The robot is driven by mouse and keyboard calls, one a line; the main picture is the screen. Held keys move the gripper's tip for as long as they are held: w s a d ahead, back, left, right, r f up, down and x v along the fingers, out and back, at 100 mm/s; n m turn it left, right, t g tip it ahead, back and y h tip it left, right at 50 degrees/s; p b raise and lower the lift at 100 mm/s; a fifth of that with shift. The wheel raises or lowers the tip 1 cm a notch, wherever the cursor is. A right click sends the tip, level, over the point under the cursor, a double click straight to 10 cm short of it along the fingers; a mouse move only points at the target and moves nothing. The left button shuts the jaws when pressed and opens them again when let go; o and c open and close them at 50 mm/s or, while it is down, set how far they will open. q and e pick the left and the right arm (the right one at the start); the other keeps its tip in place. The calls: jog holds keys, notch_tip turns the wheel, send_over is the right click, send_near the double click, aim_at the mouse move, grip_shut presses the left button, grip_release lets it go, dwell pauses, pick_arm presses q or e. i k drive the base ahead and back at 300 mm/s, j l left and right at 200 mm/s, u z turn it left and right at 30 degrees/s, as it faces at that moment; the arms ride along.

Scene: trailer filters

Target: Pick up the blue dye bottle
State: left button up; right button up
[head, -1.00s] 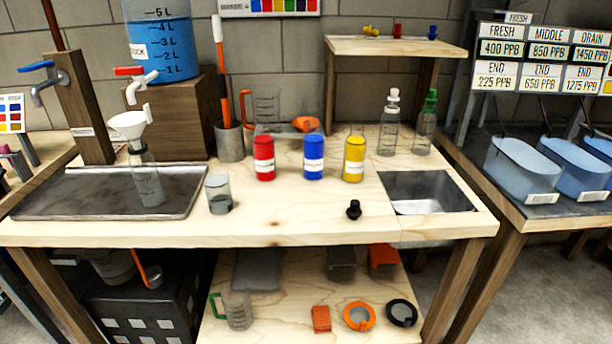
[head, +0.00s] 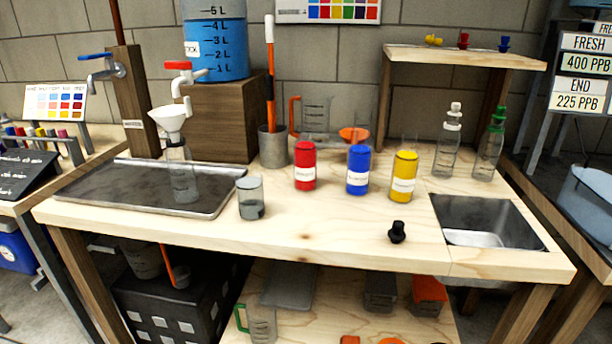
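The blue dye bottle (head: 358,170) stands upright on the wooden workbench (head: 330,240), near the middle. It has a white label and its surface is unobstructed from the front. A red bottle (head: 305,166) stands to its left and a yellow bottle (head: 403,177) to its right, both apart from it. Neither of my grippers shows in the head view.
A beaker (head: 251,198) and a small black stopper (head: 397,232) stand nearer the front edge. Two clear bottles, one green-capped (head: 489,147), stand right, behind a sunken basin (head: 485,222). A metal tray (head: 110,187) lies left. The bench's front middle is clear.

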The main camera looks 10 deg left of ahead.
aim_at(360, 153)
jog(key=i+l, duration=0.55)
jog(key=u, duration=1.45)
jog(key=j+z, duration=0.15)
jog(key=i+j, duration=0.05)
jog(key=j, duration=0.05)
